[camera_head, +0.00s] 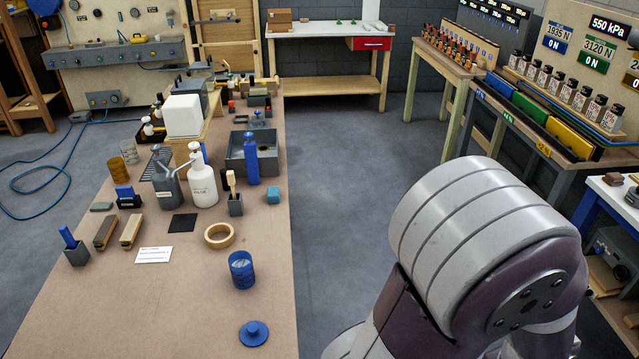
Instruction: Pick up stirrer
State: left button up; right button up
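I cannot tell for sure which thing is the stirrer. A pale wooden stick-like tool (231,181) stands upright in a small dark holder (236,205) near the middle of the workbench (190,310). A blue-handled tool (68,236) stands tilted in another dark holder (77,257) at the bench's left edge. The lower parts of both tools are hidden in their holders. Neither of my grippers is in view; only a thick arm link of mine shows at the lower right.
A blue cup (241,270) and a blue knobbed lid (254,333) are nearer. The bench's front left is bare.

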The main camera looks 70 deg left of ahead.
aim_at(230, 177)
jog(key=i+l+u, duration=0.15)
jog(key=i+u, duration=0.25)
jog(key=i+l+u, duration=0.45)
jog(key=i+j+u, duration=0.3)
jog(key=u, duration=0.2)
jog(key=i+j+u, duration=0.15)
jog(key=i+u, duration=0.15)
jog(key=u, duration=0.15)
jog(key=i+u, duration=0.35)
jog(key=u, duration=0.15)
jog(key=i+l+u, duration=0.1)
jog(key=i+u, duration=0.35)
jog(key=k, duration=0.1)
